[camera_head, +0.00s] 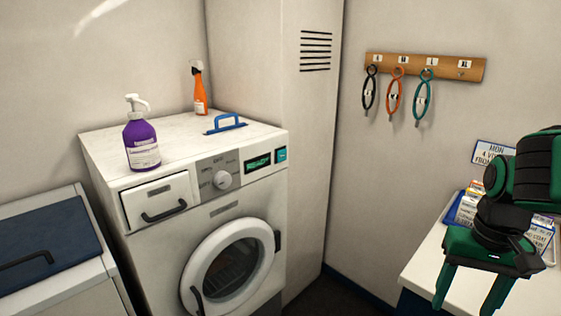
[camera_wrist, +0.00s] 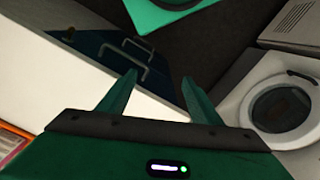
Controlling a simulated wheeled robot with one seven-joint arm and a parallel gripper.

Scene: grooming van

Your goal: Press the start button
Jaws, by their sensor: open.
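The washing machine (camera_head: 135,215) stands left of centre in the head view, with its round door (camera_head: 230,262) shut. I cannot read a label on the button. My green gripper (camera_head: 466,300) is open and empty, pointing down by the white counter at right, well apart from the machine. In the wrist view my gripper (camera_wrist: 159,80) shows spread fingers, and the round door (camera_wrist: 284,106) is at right; the button cannot be made out.
A purple pump bottle (camera_head: 141,140), an orange spray bottle (camera_head: 199,92) and a blue handle (camera_head: 226,124) are on the machine top. A counter (camera_head: 420,265) with a blue-rimmed tray of boxes stands right. A tall cabinet (camera_head: 312,130) adjoins the machine. Loops hang from a wooden rack (camera_head: 440,68).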

